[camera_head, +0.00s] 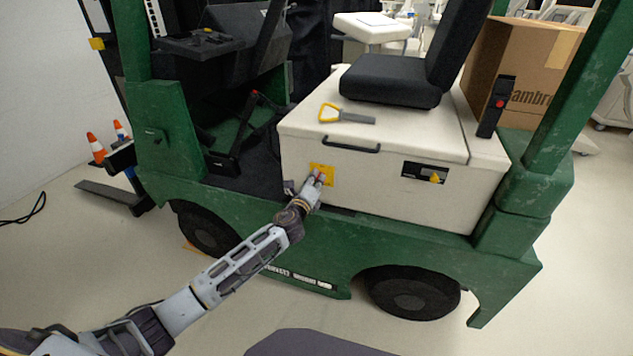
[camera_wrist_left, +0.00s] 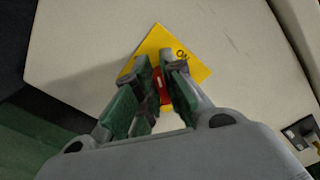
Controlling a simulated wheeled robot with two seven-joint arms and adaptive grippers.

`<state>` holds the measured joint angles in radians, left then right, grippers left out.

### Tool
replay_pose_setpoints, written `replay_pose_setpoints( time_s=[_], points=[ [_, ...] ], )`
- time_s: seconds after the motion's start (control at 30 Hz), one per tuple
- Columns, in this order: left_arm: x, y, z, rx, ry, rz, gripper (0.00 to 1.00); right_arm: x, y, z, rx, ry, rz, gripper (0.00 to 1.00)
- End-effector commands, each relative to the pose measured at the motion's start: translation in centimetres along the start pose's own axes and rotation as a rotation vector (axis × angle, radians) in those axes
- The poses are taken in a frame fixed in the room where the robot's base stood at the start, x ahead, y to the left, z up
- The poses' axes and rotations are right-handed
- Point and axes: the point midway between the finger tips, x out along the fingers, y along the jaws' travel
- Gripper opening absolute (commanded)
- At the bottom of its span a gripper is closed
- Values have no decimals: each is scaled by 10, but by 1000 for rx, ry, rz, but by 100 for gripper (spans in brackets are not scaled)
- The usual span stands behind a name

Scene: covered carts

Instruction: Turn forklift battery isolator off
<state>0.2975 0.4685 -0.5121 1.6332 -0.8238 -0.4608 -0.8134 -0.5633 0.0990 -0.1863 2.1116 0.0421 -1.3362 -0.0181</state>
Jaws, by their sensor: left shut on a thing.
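The forklift's battery isolator is a red switch handle (camera_wrist_left: 162,86) on a yellow plate (camera_head: 322,174), set in the side of the cream battery cover (camera_head: 390,183). The plate also shows in the left wrist view (camera_wrist_left: 190,60), with dark lettering near one edge. My left gripper (camera_head: 318,178) is at the plate. In the left wrist view its green-padded fingers (camera_wrist_left: 160,85) are closed around the red handle, one on each side. The fingers hide part of the handle and plate. My right gripper is not in view.
A yellow-handled tool (camera_head: 345,114) lies on top near the seat (camera_head: 390,78). The green chassis (camera_head: 340,240) runs below. A cardboard box (camera_head: 525,70) stands behind.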

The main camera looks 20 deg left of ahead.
Motion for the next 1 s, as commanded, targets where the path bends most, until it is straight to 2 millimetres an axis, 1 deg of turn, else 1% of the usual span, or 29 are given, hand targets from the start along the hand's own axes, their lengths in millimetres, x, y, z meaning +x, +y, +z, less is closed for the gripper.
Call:
replay_pose_setpoints(
  time_s=[0.23, 0.5, 0.73, 1.0],
  points=[
    [0, 5, -1, -238, -2, 3, 0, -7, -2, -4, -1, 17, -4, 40],
    [0, 7, -2, -457, -2, 3, 0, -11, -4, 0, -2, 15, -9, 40],
    [0, 8, -2, -570, -1, 3, 0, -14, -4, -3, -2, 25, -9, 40],
    [0, 9, -2, -610, -2, 3, 0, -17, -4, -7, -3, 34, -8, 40]
  ],
)
